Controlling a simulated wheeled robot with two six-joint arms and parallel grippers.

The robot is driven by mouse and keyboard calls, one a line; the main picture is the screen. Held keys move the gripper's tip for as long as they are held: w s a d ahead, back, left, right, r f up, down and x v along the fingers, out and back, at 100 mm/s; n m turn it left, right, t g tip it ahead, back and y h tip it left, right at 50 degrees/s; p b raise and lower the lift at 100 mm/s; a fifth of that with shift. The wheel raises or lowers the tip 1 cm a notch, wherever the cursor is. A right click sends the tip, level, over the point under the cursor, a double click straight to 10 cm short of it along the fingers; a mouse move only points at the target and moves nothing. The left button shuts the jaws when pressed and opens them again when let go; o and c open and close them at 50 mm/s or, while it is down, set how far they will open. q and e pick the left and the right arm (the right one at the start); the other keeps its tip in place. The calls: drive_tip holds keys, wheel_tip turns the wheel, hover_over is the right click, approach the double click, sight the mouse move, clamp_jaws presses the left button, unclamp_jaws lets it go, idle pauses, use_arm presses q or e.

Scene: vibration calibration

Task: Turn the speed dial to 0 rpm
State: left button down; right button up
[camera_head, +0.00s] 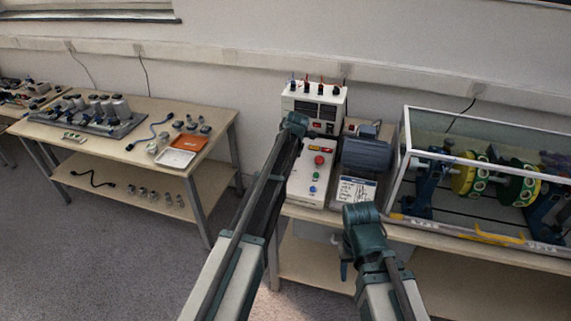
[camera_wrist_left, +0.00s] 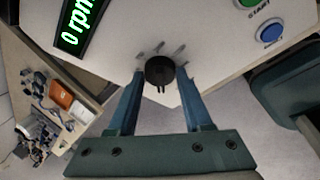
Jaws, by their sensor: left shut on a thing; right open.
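The black speed dial (camera_wrist_left: 159,70) sits on a white control panel (camera_wrist_left: 205,28) in the left wrist view. My left gripper (camera_wrist_left: 160,78) has one blue finger on each side of it and is shut on it. A dark display (camera_wrist_left: 78,28) beside the dial reads "0 rpm" in green. In the head view my left arm covers the dial, and the control box (camera_head: 306,190) shows beside the arm. My right gripper (camera_head: 344,266) is open and empty, low in front of the bench.
The panel carries a blue button (camera_wrist_left: 270,33) and a green START button. A grey motor (camera_head: 366,154) and a glass-walled rotor case (camera_head: 480,222) stand right of the box. A white power supply (camera_head: 300,91) stands behind. A second table (camera_head: 100,150) is at left.

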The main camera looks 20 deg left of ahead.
use_arm(q)
drive_tip(key=shift+c, duration=1.6)
unclamp_jaws()
drive_tip(key=shift+r, duration=0.1)
drive_tip(key=p+v, duration=1.3)
drive_tip(key=shift+d+r, duration=0.2)
drive_tip(key=shift+r, duration=0.1)
